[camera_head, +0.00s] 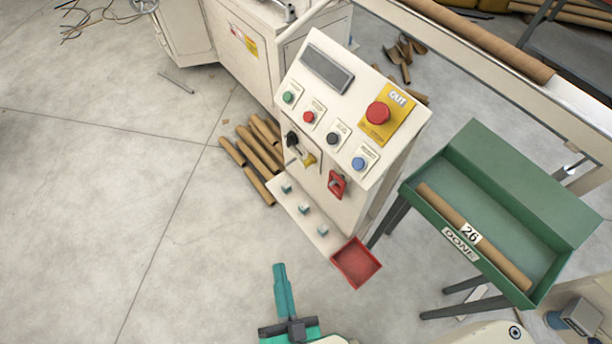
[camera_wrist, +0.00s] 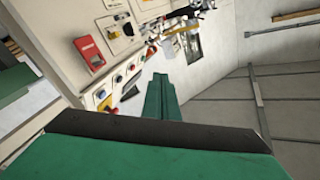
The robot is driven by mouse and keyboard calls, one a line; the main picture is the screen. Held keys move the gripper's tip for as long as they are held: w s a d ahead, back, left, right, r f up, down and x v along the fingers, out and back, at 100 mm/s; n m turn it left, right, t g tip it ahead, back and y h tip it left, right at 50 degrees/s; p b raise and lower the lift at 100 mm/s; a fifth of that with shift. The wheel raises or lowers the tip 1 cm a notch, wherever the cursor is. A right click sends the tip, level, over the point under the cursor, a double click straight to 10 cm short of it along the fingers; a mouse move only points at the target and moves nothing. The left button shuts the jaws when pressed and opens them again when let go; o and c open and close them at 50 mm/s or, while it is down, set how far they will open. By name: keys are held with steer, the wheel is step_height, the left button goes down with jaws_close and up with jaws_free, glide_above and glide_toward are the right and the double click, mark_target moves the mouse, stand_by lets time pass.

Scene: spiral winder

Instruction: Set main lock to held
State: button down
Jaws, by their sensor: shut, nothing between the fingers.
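My gripper (camera_head: 280,268) is shut and empty, low in front of the control console and apart from it. Its closed green fingers (camera_wrist: 161,97) also show in the wrist view. The console (camera_head: 352,130) is cream with a sloped top. A red lock-like piece (camera_head: 337,184) sits on its front face. To its left are a black-handled switch (camera_head: 293,141) and a yellow piece (camera_head: 309,159). No label names the main lock, and the small markings are unreadable. In the wrist view, a red block (camera_wrist: 88,53) is on a pale panel; I cannot tell which part it is.
A ledge with several small teal blocks (camera_head: 304,209) juts from the console's front, beside a red tray (camera_head: 356,263). A green "DONE" tray (camera_head: 446,208) holding a brown tube (camera_head: 475,237) stands right. Brown tubes (camera_head: 257,148) lie left of the console.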

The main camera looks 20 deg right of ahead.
mark_target(309, 161)
steer(key=w+d+f+m+g+h, duration=0.4)
steer(key=w+m, duration=0.6)
steer(key=m, duration=0.3)
steer(key=w+d+f+m+g+h, duration=0.4)
steer(key=w+f+m+h, duration=0.3)
steer(key=m, duration=0.5)
steer(key=w+d+h, duration=0.1)
steer(key=w+h, duration=0.1)
steer(key=shift+w+m+g, duration=0.3)
steer(key=shift+w+m, duration=0.1)
steer(key=shift+d, duration=0.1)
steer(key=w+d+r, duration=0.2)
steer(key=w+d, duration=0.4)
steer(key=w, duration=0.3)
steer(key=shift+d, duration=0.4)
steer(key=shift+d, duration=0.1)
